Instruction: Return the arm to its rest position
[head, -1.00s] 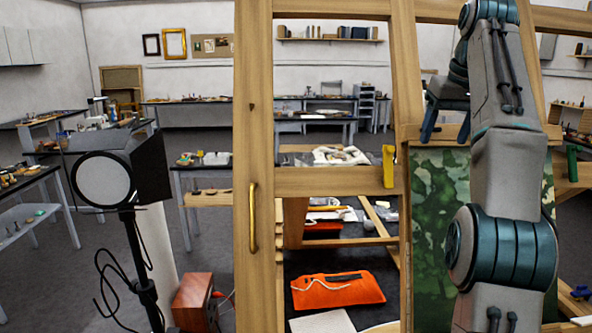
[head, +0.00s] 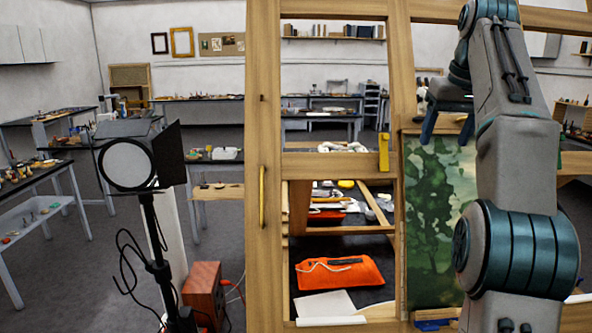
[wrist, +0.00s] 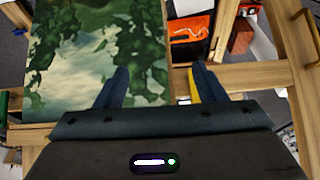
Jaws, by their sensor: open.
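My arm (head: 515,150) rises on the right of the head view and bends over at the top. My gripper (head: 447,134) hangs in front of the wooden frame (head: 398,60), near the top of a green landscape painting (head: 432,205). In the wrist view my gripper (wrist: 160,85) shows two dark blue fingers spread apart with nothing between them. The painting (wrist: 95,45) lies beyond the left finger there. A yellow piece (wrist: 194,88) on the frame shows beside the right finger. My arm hides part of the painting's right side in the head view.
A lamp on a stand (head: 130,163) and a reddish box (head: 203,290) stand at the left. An orange pouch (head: 345,274) lies behind the frame's opening. Worktables (head: 60,165) line the room. Grey floor (head: 75,270) is open at the left.

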